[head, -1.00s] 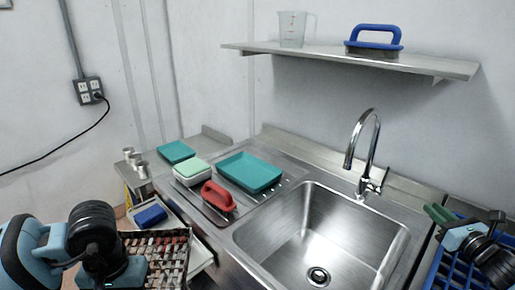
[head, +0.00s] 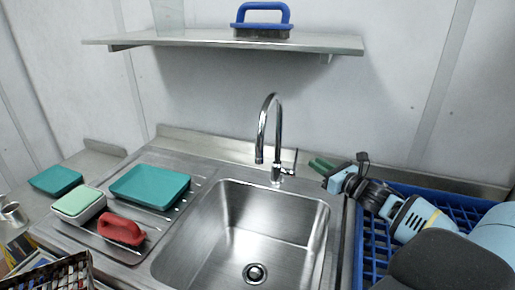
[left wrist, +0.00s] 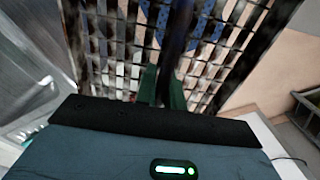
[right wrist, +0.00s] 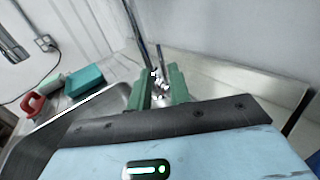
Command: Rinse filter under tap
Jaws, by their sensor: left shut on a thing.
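The filter (head: 62,274) is a dirty metal grid, cut off at the lower left of the head view. It fills the upper left wrist view (left wrist: 112,40). My left gripper (left wrist: 163,88) is shut on a dark bar at the filter's edge. The chrome tap (head: 278,125) arches over the sink (head: 252,235), with its lever (head: 290,162) on the right side. No water shows. My right gripper (head: 322,164) has green fingers just right of the lever. In the right wrist view its fingers (right wrist: 162,84) stand apart, with chrome showing between them; contact cannot be told.
A blue crate (head: 375,255) stands right of the sink under my right arm. Teal trays (head: 150,187), a white-and-green box (head: 80,205) and a red-handled brush (head: 122,229) lie left of the sink. A shelf (head: 215,42) holds a blue-handled brush (head: 262,20). The basin is empty.

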